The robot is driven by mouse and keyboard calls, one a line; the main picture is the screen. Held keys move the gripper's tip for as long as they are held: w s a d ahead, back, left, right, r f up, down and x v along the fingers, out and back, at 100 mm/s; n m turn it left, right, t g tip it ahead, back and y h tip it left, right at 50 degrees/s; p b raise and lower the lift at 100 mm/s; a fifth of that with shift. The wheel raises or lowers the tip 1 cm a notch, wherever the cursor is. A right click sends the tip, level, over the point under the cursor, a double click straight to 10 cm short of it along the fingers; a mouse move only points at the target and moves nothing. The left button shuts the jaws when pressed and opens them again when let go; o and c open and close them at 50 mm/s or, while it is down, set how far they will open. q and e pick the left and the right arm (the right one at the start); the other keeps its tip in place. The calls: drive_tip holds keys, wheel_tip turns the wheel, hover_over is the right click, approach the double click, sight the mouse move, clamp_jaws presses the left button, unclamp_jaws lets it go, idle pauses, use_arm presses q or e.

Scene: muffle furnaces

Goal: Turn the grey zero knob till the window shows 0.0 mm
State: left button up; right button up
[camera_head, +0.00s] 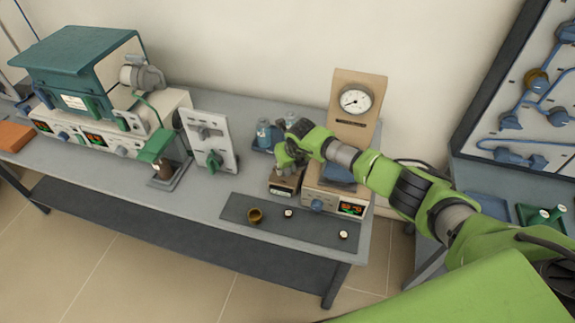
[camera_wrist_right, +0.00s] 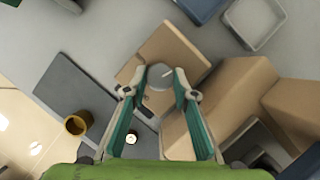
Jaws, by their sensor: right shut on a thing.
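The grey zero knob (camera_wrist_right: 159,78), with a pale pointer line, sits on top of a small beige box (camera_wrist_right: 183,48) in the right wrist view. My right gripper (camera_wrist_right: 160,75) is shut on the knob, one finger at each side. In the head view, my right gripper (camera_head: 285,166) reaches down over the same box (camera_head: 285,184) and hides the knob. The box's small dark window (camera_head: 280,191) faces front; its digits are too small to read. My left gripper is not in view.
A beige heater unit (camera_head: 330,201) with a red-green display stands right beside the box, a dial gauge stand (camera_head: 354,122) behind it. A dark mat (camera_head: 270,221) with a brass cup (camera_head: 255,215) lies in front. An upright grey panel (camera_head: 208,140) stands left.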

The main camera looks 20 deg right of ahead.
drive_tip(key=shift+a+m+h, duration=0.1)
drive_tip(key=shift+m+h, duration=0.3)
drive_tip(key=shift+m, duration=0.7)
drive_tip(key=o, duration=1.1)
drive_tip(key=v, duration=1.2)
drive_tip(key=shift+w+a, duration=0.1)
